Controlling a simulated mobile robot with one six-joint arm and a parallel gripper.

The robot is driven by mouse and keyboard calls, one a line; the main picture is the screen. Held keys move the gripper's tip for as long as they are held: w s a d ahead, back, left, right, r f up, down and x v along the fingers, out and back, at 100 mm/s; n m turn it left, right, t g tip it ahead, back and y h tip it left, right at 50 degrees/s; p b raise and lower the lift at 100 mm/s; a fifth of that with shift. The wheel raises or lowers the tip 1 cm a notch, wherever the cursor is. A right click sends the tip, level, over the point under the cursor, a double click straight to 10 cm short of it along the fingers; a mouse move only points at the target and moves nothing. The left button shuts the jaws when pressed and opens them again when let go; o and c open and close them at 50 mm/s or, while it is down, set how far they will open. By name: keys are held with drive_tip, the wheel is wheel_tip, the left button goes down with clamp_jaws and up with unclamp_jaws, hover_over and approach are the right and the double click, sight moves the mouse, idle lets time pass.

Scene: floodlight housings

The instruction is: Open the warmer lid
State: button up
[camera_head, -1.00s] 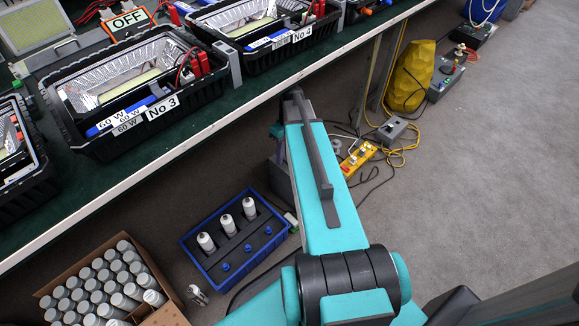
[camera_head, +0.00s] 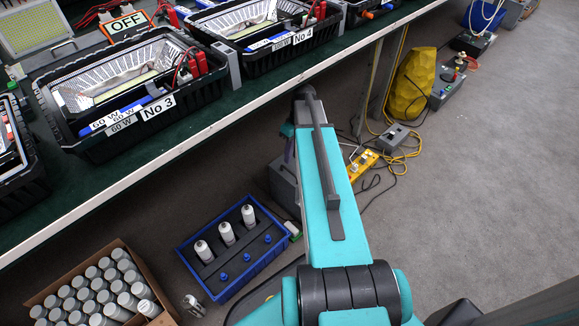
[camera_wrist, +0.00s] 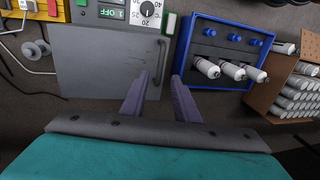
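The warmer is a grey box with a flat grey lid (camera_wrist: 95,62) and a dark bar handle (camera_wrist: 161,62) along the lid's right side in the wrist view. Its control panel (camera_wrist: 130,12) has a dial and a green display at the top edge. The lid looks shut. My gripper (camera_wrist: 158,82) is open, with its two purple fingers apart over the handle end of the lid. The handle shows between the fingertips; I cannot tell whether they touch it. In the head view the grey warmer (camera_head: 283,184) is partly hidden behind my arm.
A blue crate (camera_wrist: 222,22) with white bottles and blue caps stands right beside the warmer. A cardboard box (camera_head: 128,262) of grey cylinders is farther off. The bench edge (camera_head: 130,183) runs above. Cables and a yellow power strip (camera_head: 362,165) lie on the floor.

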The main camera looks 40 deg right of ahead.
sight(289, 170)
drive_tip(key=shift+a+f+b, duration=0.2)
drive_tip(key=shift+f+b, duration=0.1)
drive_tip(key=shift+f, duration=0.7)
drive_tip(key=shift+a+f+b, duration=0.2)
drive_tip(key=shift+f+b, duration=0.05)
drive_tip(key=shift+f, duration=0.7)
drive_tip(key=shift+a+f+b, duration=0.2)
drive_tip(key=shift+f+b, duration=0.1)
drive_tip(key=shift+f, duration=0.7)
clamp_jaws()
drive_tip(key=shift+s+a, duration=0.1)
drive_tip(key=shift+a, duration=0.25)
drive_tip(key=shift+d, duration=0.2)
drive_tip(key=shift+d+r, duration=0.15)
